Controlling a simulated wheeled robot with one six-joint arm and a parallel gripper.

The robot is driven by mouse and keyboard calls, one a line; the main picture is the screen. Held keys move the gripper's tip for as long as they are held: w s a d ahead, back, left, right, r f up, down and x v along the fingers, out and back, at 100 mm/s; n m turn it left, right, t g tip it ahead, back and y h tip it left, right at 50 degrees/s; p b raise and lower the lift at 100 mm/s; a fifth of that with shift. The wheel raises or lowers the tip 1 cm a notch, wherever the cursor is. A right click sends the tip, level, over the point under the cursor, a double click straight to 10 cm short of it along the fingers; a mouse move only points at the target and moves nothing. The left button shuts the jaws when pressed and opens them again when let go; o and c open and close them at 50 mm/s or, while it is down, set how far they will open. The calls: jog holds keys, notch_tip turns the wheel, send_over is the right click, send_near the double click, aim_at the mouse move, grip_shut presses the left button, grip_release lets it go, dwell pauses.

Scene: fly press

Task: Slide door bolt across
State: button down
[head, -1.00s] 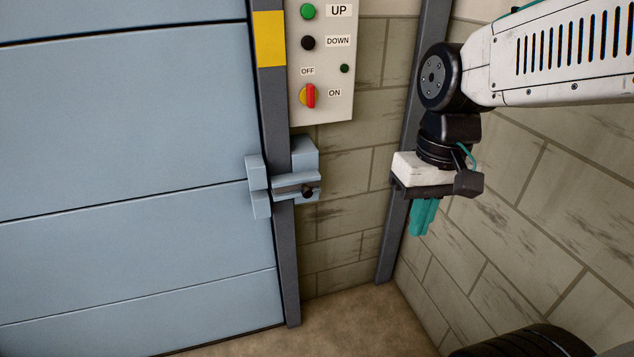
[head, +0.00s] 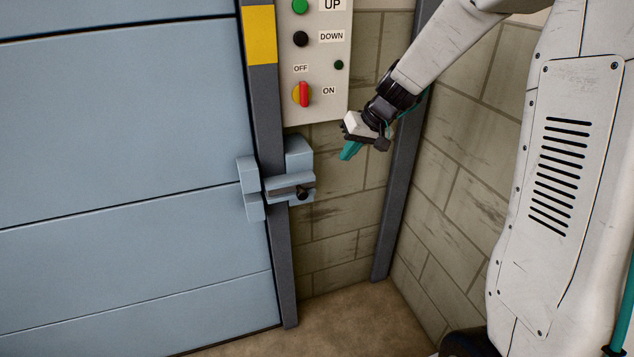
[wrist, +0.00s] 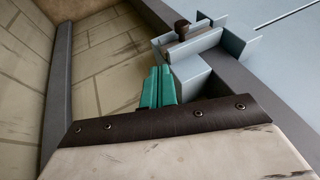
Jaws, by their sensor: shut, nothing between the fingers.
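The door bolt (head: 290,186) is a blue-grey bar in a bracket at the door's right edge, with a small dark knob (head: 302,193) near its right end. A blue-grey keeper plate (head: 250,187) sits on the door beside the frame post. My gripper (head: 347,152) is shut and empty, its teal fingers together, up and to the right of the bolt and apart from it. In the wrist view the fingers (wrist: 160,72) point toward the bolt bracket (wrist: 190,68), and the knob (wrist: 182,28) shows beyond them.
A control panel (head: 318,100) with buttons and a red-yellow switch hangs just above the bolt, left of my gripper. The blue door (head: 120,130) fills the left. A dark post (head: 395,210) and block wall stand to the right.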

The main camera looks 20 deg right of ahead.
jog(key=shift+a, duration=0.45)
jog(key=shift+f, duration=0.1)
send_near(314, 184)
notch_tip(314, 184, down, 2)
jog(key=s+a, duration=0.1)
jog(key=s, duration=0.1)
jog(key=a+f, duration=0.1)
jog(key=a, duration=0.1)
jog(key=w+a+f, duration=0.1)
jog(key=a+f, duration=0.1)
